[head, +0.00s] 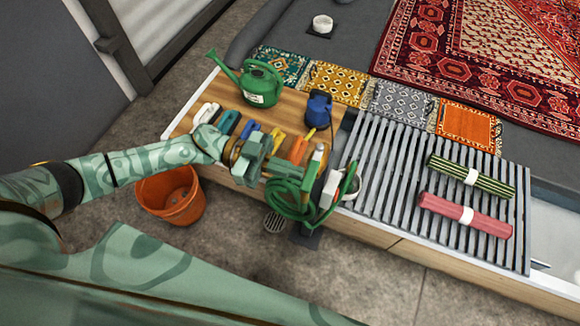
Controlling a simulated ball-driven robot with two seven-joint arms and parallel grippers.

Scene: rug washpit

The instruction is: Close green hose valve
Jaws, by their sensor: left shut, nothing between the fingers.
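The green hose (283,208) hangs in a coil at the front edge of the wooden counter. Upright grey, green and white fittings (314,168) stand at the right of the coil. I cannot make out which part is the valve handle, or whether it is turned open or closed. My left gripper (283,168) reaches in from the left over the counter's front edge, just above and left of the hose coil. It is shut and empty. It hides part of the counter and the fittings behind it; I cannot tell whether it touches them. My right gripper is not in view.
A green watering can (261,84), a blue container (318,108) and several coloured tools crowd the counter. Right of them, a slatted rack (385,165) bears rolled green (490,182) and pink (490,224) textiles. An orange bucket (170,195) stands on the floor below my left arm.

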